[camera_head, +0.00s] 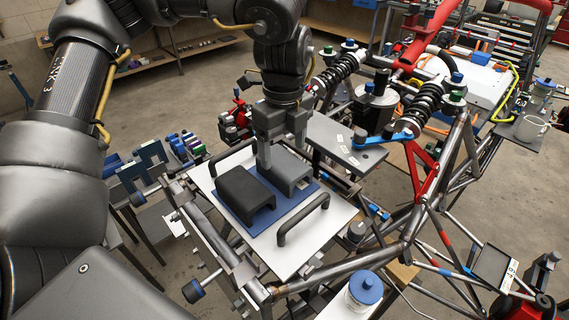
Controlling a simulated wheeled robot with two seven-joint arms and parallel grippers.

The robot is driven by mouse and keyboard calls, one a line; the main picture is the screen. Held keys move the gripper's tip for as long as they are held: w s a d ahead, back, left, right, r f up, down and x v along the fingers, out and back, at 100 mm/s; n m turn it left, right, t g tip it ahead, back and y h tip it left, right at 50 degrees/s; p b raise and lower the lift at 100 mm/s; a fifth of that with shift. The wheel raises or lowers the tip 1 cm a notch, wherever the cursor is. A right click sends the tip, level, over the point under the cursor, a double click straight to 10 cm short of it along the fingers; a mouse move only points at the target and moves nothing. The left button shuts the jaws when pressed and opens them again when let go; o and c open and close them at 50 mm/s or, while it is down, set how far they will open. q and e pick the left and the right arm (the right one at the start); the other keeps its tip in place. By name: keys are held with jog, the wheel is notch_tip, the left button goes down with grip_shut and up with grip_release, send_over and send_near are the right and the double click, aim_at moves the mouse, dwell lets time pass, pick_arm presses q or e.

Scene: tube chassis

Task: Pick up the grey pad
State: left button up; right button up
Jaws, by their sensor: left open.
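The grey pad (289,176) is a block on a blue mat (284,208) on a white tray (337,218). A darker, near-black pad (243,193) lies beside it on the left. My left gripper (278,160) points down at the grey pad, its jaws apart. One finger comes down at the gap between the two pads, and the other shows behind, near the grey pad's far side. I cannot tell whether either finger touches the pad. My right gripper is not in view.
The tray has two dark handles (303,219) and sits within the metal tube chassis (352,263). A grey plate with labels (345,145) and coil-over shocks (422,104) stand close to the right. A blue-lidded jar (365,289) is in front. Blue holders (150,155) stand left.

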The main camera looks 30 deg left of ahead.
aim_at(283, 160)
pick_arm(q)
jog(key=shift+f, duration=0.15)
jog(key=shift+s+d+f, duration=0.1)
jog(key=shift+f, duration=0.1)
jog(key=f, duration=0.1)
jog(key=f+p, duration=0.1)
jog(key=f, duration=0.2)
jog(key=shift+w+a+f+p, duration=0.15)
jog(key=shift+w+a+p, duration=0.1)
jog(key=shift+p, duration=0.1)
jog(key=shift+d+f, duration=0.1)
jog(key=shift+f, duration=0.15)
jog(key=shift+s, duration=0.1)
jog(key=shift+c, duration=0.3)
jog(key=c, duration=0.7)
